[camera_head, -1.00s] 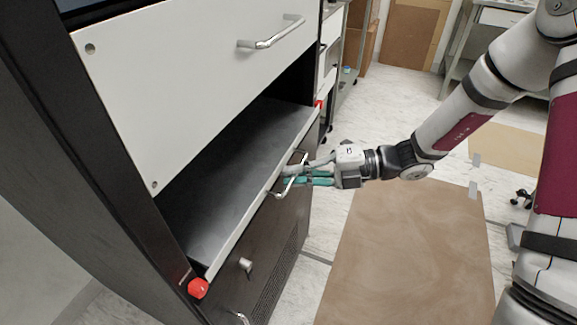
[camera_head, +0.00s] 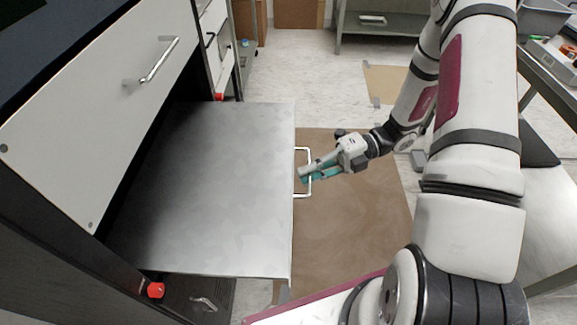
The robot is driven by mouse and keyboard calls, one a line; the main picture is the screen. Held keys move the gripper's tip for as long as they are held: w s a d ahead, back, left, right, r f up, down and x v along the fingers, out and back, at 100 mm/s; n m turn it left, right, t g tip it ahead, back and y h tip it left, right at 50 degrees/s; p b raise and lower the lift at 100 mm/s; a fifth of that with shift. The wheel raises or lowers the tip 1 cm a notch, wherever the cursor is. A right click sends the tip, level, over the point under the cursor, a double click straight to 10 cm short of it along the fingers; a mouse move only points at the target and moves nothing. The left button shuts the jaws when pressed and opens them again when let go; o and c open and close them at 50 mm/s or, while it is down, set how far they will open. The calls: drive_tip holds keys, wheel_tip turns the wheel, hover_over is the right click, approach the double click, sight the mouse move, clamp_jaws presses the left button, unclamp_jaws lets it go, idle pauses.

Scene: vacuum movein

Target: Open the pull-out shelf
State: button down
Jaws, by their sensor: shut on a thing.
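The pull-out shelf (camera_head: 215,190) is a flat grey metal plate that sticks well out from the dark cabinet, under the white panel. Its chrome bar handle (camera_head: 302,194) stands on its front edge. My gripper (camera_head: 306,175), with teal fingers, is shut on the handle from the right, around its middle. Part of the handle is hidden by the fingers. The inner end of the shelf is in shadow inside the cabinet.
The white panel (camera_head: 105,105) with its own handle (camera_head: 152,62) is above the shelf. Red knobs (camera_head: 155,290) flank the opening. A brown mat (camera_head: 350,225) covers the floor in front. A metal bench (camera_head: 555,90) stands at the right.

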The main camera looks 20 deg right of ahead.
drive_tip(key=shift+s+d, duration=0.3)
drive_tip(key=shift+d, duration=0.55)
drive_tip(key=c, duration=2)
unclamp_jaws()
drive_tip(key=shift+d, duration=0.15)
drive_tip(key=d+r, duration=0.2)
drive_tip(key=d, duration=0.9)
drive_tip(key=shift+w+d, duration=0.3)
drive_tip(key=shift+r, duration=0.1)
